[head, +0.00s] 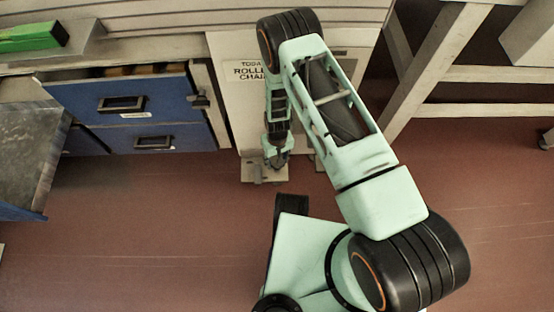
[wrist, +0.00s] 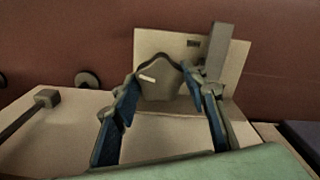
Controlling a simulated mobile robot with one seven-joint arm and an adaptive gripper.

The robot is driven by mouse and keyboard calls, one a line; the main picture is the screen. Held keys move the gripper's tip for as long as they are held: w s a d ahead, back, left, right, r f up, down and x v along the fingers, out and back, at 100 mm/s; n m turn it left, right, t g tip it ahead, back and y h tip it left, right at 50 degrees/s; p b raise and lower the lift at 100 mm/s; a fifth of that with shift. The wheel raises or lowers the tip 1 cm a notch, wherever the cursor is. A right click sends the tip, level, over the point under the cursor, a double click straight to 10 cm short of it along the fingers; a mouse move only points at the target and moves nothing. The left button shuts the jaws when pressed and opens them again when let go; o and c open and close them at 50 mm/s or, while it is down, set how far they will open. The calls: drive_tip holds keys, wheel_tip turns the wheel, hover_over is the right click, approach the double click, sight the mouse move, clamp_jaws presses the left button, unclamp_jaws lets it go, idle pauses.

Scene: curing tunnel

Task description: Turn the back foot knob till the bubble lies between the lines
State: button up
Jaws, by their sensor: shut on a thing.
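The foot knob (wrist: 165,88) is a grey lobed knob with a short white mark on its top left, in the middle of the wrist view. My gripper (wrist: 166,92) has its two blue-sided fingers on either side of the knob and is shut on it. In the head view my gripper (head: 276,156) reaches down to a pale foot plate (head: 258,176) at the floor, and the knob itself is hidden there. I cannot make out a bubble or its lines in either view.
A grey post (wrist: 216,50) stands right of the knob by a beige plate (wrist: 155,45). In the head view, blue drawers (head: 150,103) stand left, a white panel with a roller-chain label (head: 250,72) is behind my arm, and a pale frame leg (head: 430,68) is right. The red floor in front is open.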

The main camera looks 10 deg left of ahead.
drive_tip(key=shift+n, duration=0.6)
drive_tip(key=o, duration=1.2)
drive_tip(key=shift+c, duration=0.2)
drive_tip(key=shift+r, duration=0.15)
wheel_tip(320, 180, up, 12)
